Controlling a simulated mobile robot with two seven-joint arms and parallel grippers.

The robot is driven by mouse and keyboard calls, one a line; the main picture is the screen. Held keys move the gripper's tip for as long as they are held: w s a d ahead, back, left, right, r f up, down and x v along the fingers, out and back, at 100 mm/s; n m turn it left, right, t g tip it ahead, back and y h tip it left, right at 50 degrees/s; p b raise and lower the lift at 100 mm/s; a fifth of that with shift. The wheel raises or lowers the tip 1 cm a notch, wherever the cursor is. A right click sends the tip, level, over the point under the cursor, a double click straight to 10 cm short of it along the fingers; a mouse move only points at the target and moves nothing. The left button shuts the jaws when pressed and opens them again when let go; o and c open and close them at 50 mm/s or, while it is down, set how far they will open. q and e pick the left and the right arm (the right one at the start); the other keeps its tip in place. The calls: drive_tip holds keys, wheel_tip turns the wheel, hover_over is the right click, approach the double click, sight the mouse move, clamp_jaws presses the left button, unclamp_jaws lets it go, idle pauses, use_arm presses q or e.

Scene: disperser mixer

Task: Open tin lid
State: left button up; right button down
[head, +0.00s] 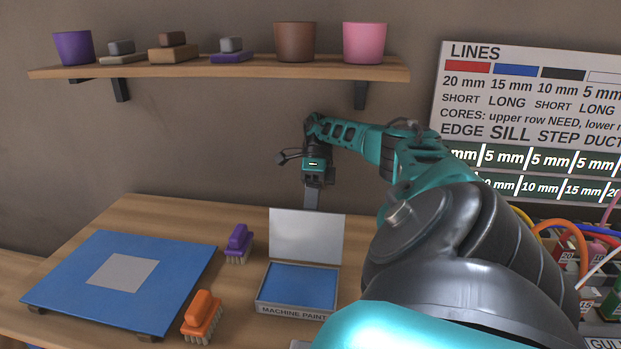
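A grey tin (292,311) labelled MACHINE PAINT stands on the wooden table, with blue paint (301,278) showing inside. Its pale grey lid (305,238) stands up, roughly upright, along the tin's back edge, so the tin is open. My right arm reaches in from the right. Its gripper (312,198) points down just above and apparently behind the lid's top edge. The lid may hide the fingertips, and I cannot tell whether they touch it or how far apart they are. My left gripper is not in view.
A blue board (65,285) with a grey square lies at left. A purple brush (239,243) and an orange brush (202,316) lie between board and tin. A shelf (220,71) with pots is above. Coloured hoses (549,228) are at right.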

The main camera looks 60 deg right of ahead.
drive_tip(key=shift+s+d+f, duration=0.1)
drive_tip(key=shift+d+f, duration=0.1)
drive_tip(key=shift+f, duration=0.45)
drive_tip(key=c, duration=1.6)
unclamp_jaws()
drive_tip(key=shift+o, duration=1.3)
drive_tip(key=shift+d+f, duration=0.25)
drive_tip(key=shift+o, duration=0.9)
drive_tip(key=shift+r, duration=0.3)
